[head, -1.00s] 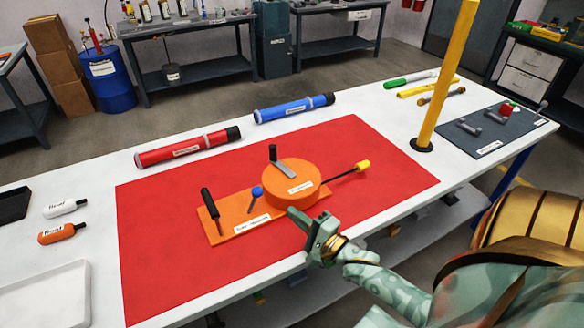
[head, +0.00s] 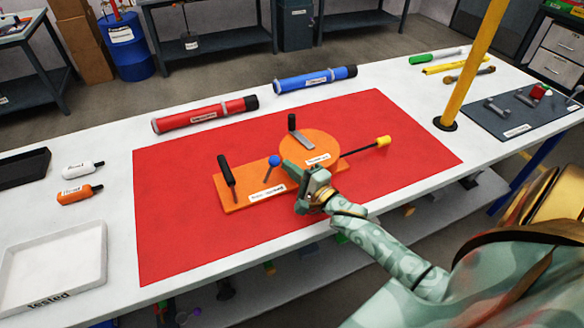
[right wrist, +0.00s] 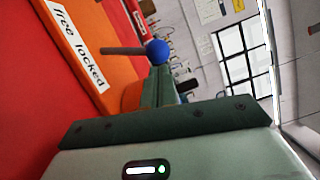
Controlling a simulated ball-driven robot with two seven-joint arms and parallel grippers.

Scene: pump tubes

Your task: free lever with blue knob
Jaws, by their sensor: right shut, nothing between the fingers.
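The lever with the blue knob (head: 274,161) stands on the orange base plate (head: 237,203), leaning a little to the right toward its top. In the right wrist view the blue knob (right wrist: 158,51) is just beyond my fingertips, with its grey rod going left. A white label (right wrist: 76,42) there reads "free locked". My right gripper (head: 288,167) is shut and empty, at the knob's right side. I cannot tell whether its fingertips touch the knob. My left gripper is not in view.
A black-handled lever (head: 226,170) stands left of the knob. The orange disc (head: 318,143) with a black-knobbed lever and a yellow-tipped rod (head: 383,141) lie behind and right. The red mat (head: 180,230) is clear at left. A yellow post (head: 470,70) rises at right.

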